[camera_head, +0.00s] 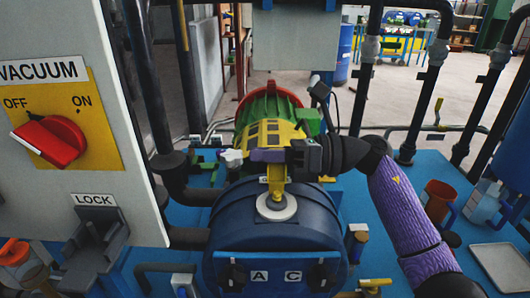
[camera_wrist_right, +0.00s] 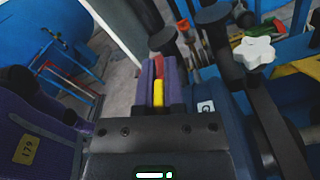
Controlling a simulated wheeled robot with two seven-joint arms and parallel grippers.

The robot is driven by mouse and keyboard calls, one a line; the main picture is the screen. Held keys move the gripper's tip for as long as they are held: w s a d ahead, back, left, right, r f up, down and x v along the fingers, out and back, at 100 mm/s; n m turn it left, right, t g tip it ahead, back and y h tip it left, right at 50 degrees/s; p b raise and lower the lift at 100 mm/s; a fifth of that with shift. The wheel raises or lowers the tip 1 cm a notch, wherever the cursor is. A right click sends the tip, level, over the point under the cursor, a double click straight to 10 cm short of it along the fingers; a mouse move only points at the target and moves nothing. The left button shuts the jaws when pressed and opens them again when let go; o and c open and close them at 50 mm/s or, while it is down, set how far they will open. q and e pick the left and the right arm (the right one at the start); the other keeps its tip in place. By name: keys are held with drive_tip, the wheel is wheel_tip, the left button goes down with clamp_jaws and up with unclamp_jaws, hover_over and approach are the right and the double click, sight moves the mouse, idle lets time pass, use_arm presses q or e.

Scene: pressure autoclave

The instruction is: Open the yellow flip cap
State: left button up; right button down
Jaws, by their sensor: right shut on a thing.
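The yellow flip cap (camera_head: 277,183) stands up as a narrow yellow piece above a pale round disc on the blue vessel (camera_head: 235,222), in the middle of the head view. My right gripper (camera_head: 268,155) reaches in from the right, and its purple fingers are at the upper part of the yellow piece. In the right wrist view, the purple fingers (camera_wrist_right: 158,82) are close together with a yellow piece (camera_wrist_right: 160,95) between them. The gripper is shut on it. The fingers hide part of the cap, so I cannot tell how far it is tilted. My left gripper is not in view.
A white star knob (camera_head: 232,157) is left of the fingers. A panel with a red VACUUM switch (camera_head: 52,142) and a grey LOCK bracket (camera_head: 97,250) stands left. Black upright pipes (camera_head: 366,70) stand behind.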

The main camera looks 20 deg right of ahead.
drive_tip(key=m+p, duration=0.1)
drive_tip(key=w+m+p, duration=0.1)
drive_tip(key=m, duration=0.1)
drive_tip(key=shift+d, duration=0.15)
drive_tip(key=shift+w+f+m, duration=0.1)
drive_tip(key=shift+f+m, duration=0.25)
drive_tip(key=shift+m, duration=0.25)
drive_tip(key=shift+f, duration=0.15)
drive_tip(key=c, duration=0.7)
unclamp_jaws()
drive_tip(key=v, duration=0.9)
drive_tip(key=shift+d, duration=0.55)
